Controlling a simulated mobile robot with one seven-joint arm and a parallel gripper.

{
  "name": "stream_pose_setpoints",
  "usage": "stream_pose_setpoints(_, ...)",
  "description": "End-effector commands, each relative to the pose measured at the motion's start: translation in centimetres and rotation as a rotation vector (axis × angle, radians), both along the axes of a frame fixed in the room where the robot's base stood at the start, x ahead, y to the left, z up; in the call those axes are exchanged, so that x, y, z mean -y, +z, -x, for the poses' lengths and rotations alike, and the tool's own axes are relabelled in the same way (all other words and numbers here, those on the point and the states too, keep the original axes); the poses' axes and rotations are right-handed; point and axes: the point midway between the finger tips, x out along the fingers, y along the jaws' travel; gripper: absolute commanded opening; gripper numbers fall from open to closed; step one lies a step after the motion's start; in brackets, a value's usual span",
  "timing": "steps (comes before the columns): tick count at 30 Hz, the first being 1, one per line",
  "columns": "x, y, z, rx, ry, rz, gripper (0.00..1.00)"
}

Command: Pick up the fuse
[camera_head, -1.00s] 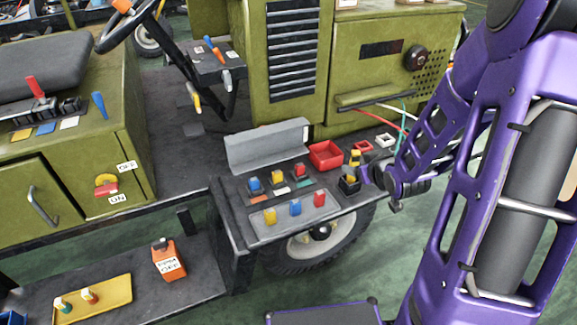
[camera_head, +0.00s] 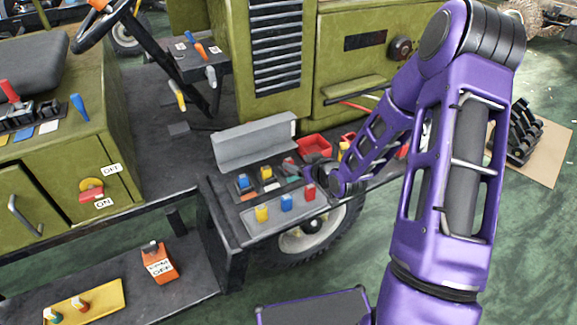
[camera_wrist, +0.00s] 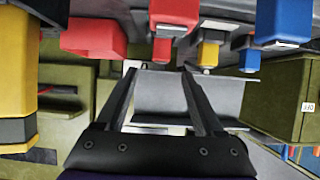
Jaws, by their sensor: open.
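The fuse box has a raised grey lid (camera_head: 255,146). Blue (camera_head: 243,182), yellow (camera_head: 266,173) and red (camera_head: 289,161) fuses stand in its back row. Loose-looking yellow (camera_head: 262,214), blue (camera_head: 286,202) and red (camera_head: 309,192) fuses stand on the grey front tray (camera_head: 274,226). My gripper (camera_wrist: 158,70) is open and empty in the wrist view, where the scene appears upside down. Its fingertips point toward a red fuse (camera_wrist: 165,50), apparently the back-row one. A nearer red fuse (camera_wrist: 175,14) shows above it. In the head view my arm hides the fingers.
A red bin (camera_head: 314,146) sits behind the fuses. A large yellow block (camera_wrist: 15,70) stands close to my gripper's left side in the wrist view. The steering wheel (camera_head: 88,35) and tall green cabinet (camera_head: 345,60) are behind. An orange box (camera_head: 160,264) lies on the lower step.

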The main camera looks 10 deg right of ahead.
Motion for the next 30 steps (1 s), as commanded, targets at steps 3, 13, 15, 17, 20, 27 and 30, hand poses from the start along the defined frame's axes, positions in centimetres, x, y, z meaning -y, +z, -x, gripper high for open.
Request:
stream_pose_setpoints(3, -0.3, -0.4, -0.6, -0.001, 0.002, -0.001, 0.7)
stream_pose_setpoints(13, -1.5, -2.6, -4.1, -0.001, 0.002, -0.001, 0.7)
stream_pose_setpoints(15, -1.6, -2.7, -4.4, 0.0, 0.001, 0.0, 0.7)
stream_pose_setpoints(17, -1.6, -2.7, -4.5, 0.0, 0.0, 0.001, 0.7)
stream_pose_setpoints(20, -1.6, -2.7, -4.5, 0.0, 0.0, 0.001, 0.7)
stream_pose_setpoints(27, -1.6, -2.7, -4.5, 0.0, 0.0, 0.001, 0.36)
stream_pose_setpoints(30, -1.6, -2.7, -4.5, 0.0, 0.0, 0.001, 0.18)
